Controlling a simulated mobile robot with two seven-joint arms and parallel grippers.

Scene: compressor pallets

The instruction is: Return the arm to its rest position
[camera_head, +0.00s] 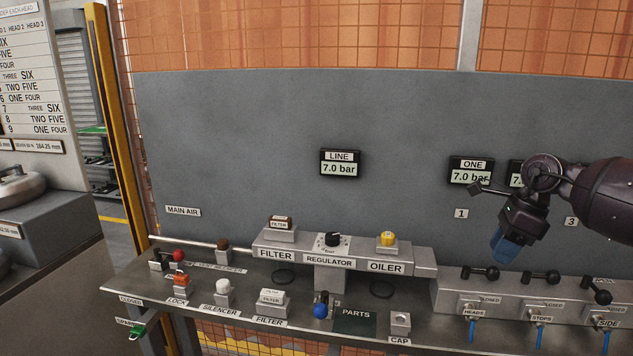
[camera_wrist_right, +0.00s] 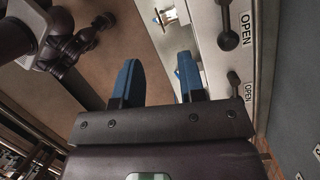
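My right gripper (camera_head: 503,246) is at the right side in the head view, in front of the grey panel and above the valve block (camera_head: 520,300). Its blue fingers also show in the right wrist view (camera_wrist_right: 160,85), spread apart with nothing between them. The right arm comes in from the right edge and hides part of the panel and a gauge. Valve handles marked OPEN show beside and beyond the fingers in the wrist view. My left gripper is not in either view.
The bench (camera_head: 245,322) carries a red lock (camera_head: 180,281), a silencer (camera_head: 224,293), a spare filter (camera_head: 271,302) and a blue-knobbed part (camera_head: 320,306). The regulator (camera_head: 332,241) and oiler (camera_head: 387,240) sit on the rail behind. A dark grey cabinet (camera_head: 50,230) stands at the left.

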